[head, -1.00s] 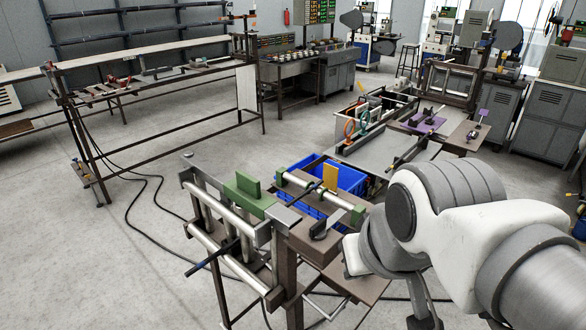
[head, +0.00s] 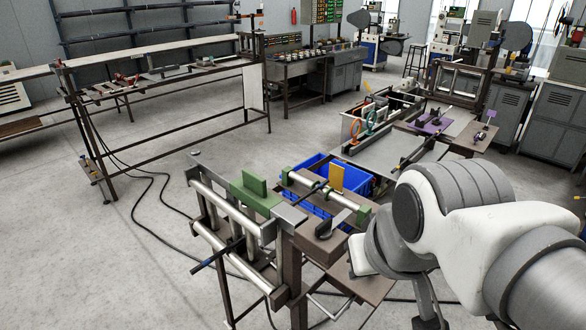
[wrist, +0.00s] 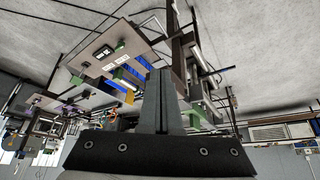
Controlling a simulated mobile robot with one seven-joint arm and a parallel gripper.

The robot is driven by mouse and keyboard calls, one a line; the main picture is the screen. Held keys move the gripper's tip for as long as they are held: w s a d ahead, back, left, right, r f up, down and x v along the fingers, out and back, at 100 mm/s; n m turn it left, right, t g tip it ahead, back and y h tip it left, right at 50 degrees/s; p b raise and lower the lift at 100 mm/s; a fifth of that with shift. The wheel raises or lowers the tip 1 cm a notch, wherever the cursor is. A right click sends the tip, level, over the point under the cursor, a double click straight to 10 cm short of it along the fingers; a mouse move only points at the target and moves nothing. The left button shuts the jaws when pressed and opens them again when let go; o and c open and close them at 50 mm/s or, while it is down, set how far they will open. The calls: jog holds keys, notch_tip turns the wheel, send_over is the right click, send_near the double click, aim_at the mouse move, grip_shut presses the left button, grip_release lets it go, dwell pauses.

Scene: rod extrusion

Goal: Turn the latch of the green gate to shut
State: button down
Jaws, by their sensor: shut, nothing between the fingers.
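The green gate (head: 256,194) is a green plate with an upright tab on the steel-tube frame in the lower middle of the head view. A grey metal bar (head: 288,215) lies at its right end. I cannot make out for certain which part is the latch or how it is turned. In the wrist view, my gripper (wrist: 163,75) is shut and empty, its fingers together and apart from the bench parts behind. Several green parts show there beyond the fingers; I cannot tell which is the gate. In the head view my fingertips are not clearly visible.
A yellow plate (head: 336,177) and a blue crate (head: 318,205) are just right of the green gate. A dark rod (head: 215,256) sticks out at the frame's left. A long rack (head: 160,75) stands behind. Open floor (head: 130,250) lies to the left.

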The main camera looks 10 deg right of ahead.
jog(key=c, duration=1.2)
grip_release()
jog(key=shift+w+r, duration=0.15)
jog(key=shift+r, duration=0.1)
jog(key=shift+c, duration=0.2)
jog(key=o, duration=1)
jog(key=w+r+n, duration=0.1)
jog(key=r, duration=0.1)
jog(key=w+r+n+g, duration=0.1)
jog(key=w+r, duration=0.1)
jog(key=w+r+g, duration=0.1)
jog(key=w+r, duration=0.1)
jog(key=shift+a+r+n, duration=0.3)
jog(key=shift+r+n, duration=0.05)
jog(key=shift+n, duration=0.05)
jog(key=shift+c, duration=0.2)
jog(key=n+g, duration=0.4)
jog(key=n, duration=0.1)
send_near(324, 222)
jog(key=f, duration=0.4)
jog(key=f+b, duration=0.1)
jog(key=f, duration=0.3)
jog(key=shift+s+f, duration=0.2)
jog(key=shift+f, duration=0.15)
grip_shut()
